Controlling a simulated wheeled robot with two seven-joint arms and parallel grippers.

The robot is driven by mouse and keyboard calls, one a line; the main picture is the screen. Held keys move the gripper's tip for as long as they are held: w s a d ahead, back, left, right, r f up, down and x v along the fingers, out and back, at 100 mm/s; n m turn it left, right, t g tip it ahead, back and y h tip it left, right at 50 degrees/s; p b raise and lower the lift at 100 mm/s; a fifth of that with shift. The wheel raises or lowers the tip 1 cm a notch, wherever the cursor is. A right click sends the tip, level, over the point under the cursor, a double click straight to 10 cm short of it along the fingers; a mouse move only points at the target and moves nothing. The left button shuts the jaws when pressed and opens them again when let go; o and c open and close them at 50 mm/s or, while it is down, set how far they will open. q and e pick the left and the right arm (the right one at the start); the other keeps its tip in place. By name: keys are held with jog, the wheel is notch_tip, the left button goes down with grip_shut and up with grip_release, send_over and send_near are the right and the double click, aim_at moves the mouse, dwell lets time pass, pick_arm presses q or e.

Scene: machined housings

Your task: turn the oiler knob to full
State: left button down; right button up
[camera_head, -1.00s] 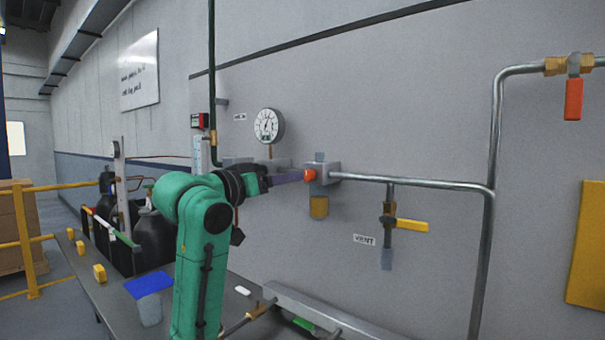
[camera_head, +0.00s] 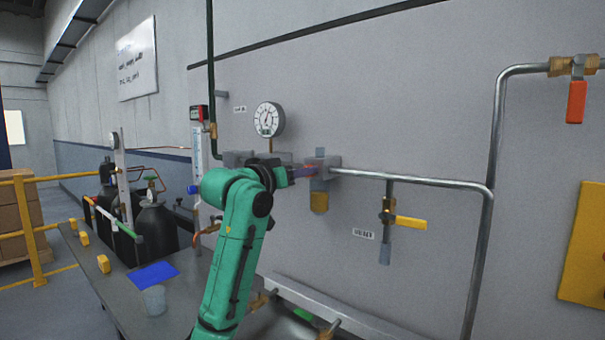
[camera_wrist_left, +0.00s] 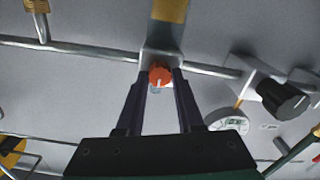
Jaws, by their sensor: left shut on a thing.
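The oiler has a grey block (camera_head: 330,163) on the wall pipe with an amber bowl (camera_head: 319,202) below it. Its knob is orange-red (camera_wrist_left: 160,74) with a pale mark, seen in the left wrist view between my fingertips. In the head view my fingers and wrist hide most of the knob. My left gripper (camera_head: 304,172) reaches it from the left; it also shows in the left wrist view (camera_wrist_left: 160,80), shut on the knob. My right gripper is in neither view.
A pressure gauge (camera_head: 268,119) is close above my left wrist. To the right are a vent valve with a yellow lever (camera_head: 411,223) and a valve with a red handle (camera_head: 576,102). A black knob (camera_wrist_left: 282,98) shows in the wrist view. A bench (camera_head: 190,275) lies below.

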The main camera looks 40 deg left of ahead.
pick_arm(q)
jog(key=shift+m, duration=0.4)
jog(key=shift+f+m+b, duration=0.15)
jog(key=shift+m+b, duration=0.55)
jog(key=shift+m, duration=8.1)
jog(key=shift+f+m+b, duration=0.15)
jog(key=shift+m+b, duration=0.55)
jog(key=shift+m, duration=8.1)
jog(key=c, duration=0.5)
grip_release()
jog(key=shift+c, duration=0.2)
jog(key=shift+r, duration=0.1)
